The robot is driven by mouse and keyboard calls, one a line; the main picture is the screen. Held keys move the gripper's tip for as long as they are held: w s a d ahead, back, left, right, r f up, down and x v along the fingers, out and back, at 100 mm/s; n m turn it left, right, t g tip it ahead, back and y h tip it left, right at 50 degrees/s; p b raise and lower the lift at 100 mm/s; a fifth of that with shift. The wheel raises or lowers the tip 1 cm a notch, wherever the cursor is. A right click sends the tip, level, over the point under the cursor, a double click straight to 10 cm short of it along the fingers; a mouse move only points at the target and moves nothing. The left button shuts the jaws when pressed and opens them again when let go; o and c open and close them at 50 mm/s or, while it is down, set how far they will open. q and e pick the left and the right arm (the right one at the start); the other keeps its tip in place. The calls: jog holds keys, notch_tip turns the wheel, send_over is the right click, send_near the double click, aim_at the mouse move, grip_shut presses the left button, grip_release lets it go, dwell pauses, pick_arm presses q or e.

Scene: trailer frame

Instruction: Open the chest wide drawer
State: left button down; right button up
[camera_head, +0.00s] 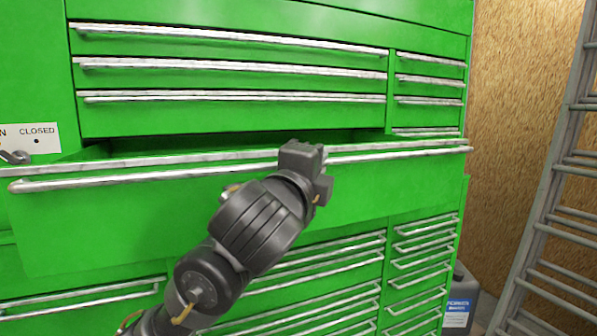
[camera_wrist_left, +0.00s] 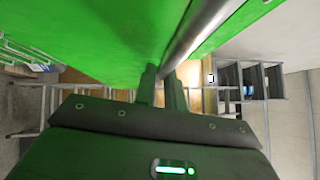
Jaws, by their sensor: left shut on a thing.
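The chest's wide drawer (camera_head: 110,220) is a green panel that stands well out from the chest, with a dark gap above its rim at the back. Its long silver bar handle (camera_head: 410,155) runs along the top of the front. My left gripper (camera_head: 316,175) is at the handle, right of the drawer's middle. In the left wrist view, its two fingers (camera_wrist_left: 162,85) are closed on the handle (camera_wrist_left: 205,32), beside the green drawer front (camera_wrist_left: 90,35). The fingertips are mostly hidden in the head view. My right gripper is not in view.
Closed upper drawers (camera_head: 230,75) lie above, with narrow ones (camera_head: 430,80) at the right. More closed drawers (camera_head: 420,260) sit below. A metal ladder (camera_head: 555,190) leans at the right by a wooden wall (camera_head: 515,110). A dark container with a blue label (camera_head: 457,308) stands low right.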

pick_arm(q)
jog(key=shift+s+d, duration=0.1)
jog(key=shift+s, duration=0.05)
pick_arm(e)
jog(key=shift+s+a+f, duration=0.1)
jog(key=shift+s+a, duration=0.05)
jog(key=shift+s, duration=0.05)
pick_arm(q)
jog(key=c, duration=1.5)
grip_release()
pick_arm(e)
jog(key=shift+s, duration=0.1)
pick_arm(q)
jog(key=v, duration=1)
jog(key=shift+s+f+b, duration=0.1)
jog(key=shift+s+b, duration=0.25)
jog(key=shift+b, duration=0.05)
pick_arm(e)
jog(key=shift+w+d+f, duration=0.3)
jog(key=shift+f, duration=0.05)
